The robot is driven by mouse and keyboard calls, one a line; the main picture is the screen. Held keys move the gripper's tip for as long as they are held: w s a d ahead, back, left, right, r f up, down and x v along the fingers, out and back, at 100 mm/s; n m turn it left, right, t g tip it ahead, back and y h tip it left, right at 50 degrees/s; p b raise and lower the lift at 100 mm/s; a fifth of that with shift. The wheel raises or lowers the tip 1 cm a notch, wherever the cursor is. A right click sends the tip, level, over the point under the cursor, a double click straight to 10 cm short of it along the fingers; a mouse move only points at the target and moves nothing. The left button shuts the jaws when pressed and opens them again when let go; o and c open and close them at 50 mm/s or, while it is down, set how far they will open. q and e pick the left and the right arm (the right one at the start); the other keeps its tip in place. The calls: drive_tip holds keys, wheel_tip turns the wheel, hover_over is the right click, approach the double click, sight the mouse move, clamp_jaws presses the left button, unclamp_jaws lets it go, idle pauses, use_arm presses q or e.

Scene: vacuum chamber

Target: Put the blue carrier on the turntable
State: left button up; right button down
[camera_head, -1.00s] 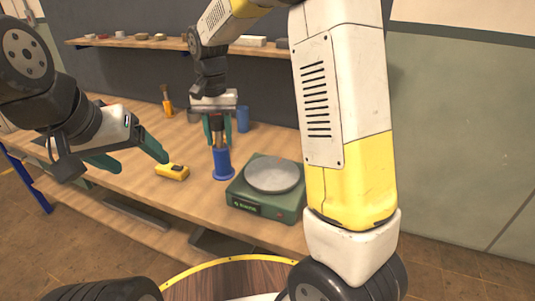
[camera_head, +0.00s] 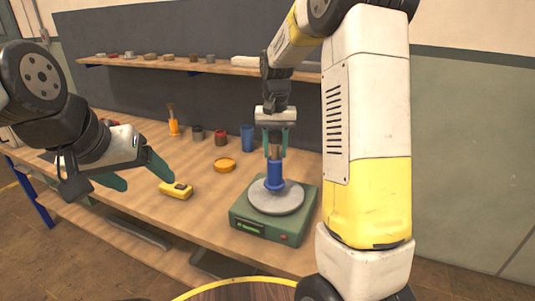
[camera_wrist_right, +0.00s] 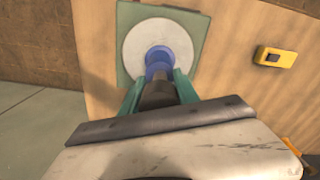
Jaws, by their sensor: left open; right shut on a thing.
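The blue carrier (camera_head: 274,175) is upright, a blue cylinder with a wider flange and a brown stem on top. My right gripper (camera_head: 275,153) is shut on it from above. The carrier is over the round grey plate of the turntable (camera_head: 288,204), which sits on a green box; I cannot tell whether its flange touches the plate. In the right wrist view the carrier (camera_wrist_right: 158,52) appears near the middle of the plate (camera_wrist_right: 137,68), between the green fingers. My left gripper (camera_head: 136,176) is open and empty over the bench's left part.
A yellow device (camera_head: 176,190) and a mustard-coloured disc (camera_head: 224,165) lie left of the turntable. Behind stand a blue cup (camera_head: 247,139), a red jar (camera_head: 220,138), a dark jar (camera_head: 197,133) and an orange-handled brush (camera_head: 173,124). A shelf (camera_head: 160,63) with small items runs along the wall.

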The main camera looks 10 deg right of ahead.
sight(277, 158)
drive_tip(key=shift+w+d+f, duration=0.1)
drive_tip(key=shift+d+f, duration=0.05)
drive_tip(key=shift+f, duration=0.75)
drive_tip(key=shift+d+f, duration=0.15)
drive_tip(key=shift+f, duration=0.85)
drive_tip(key=c, duration=0.9)
unclamp_jaws()
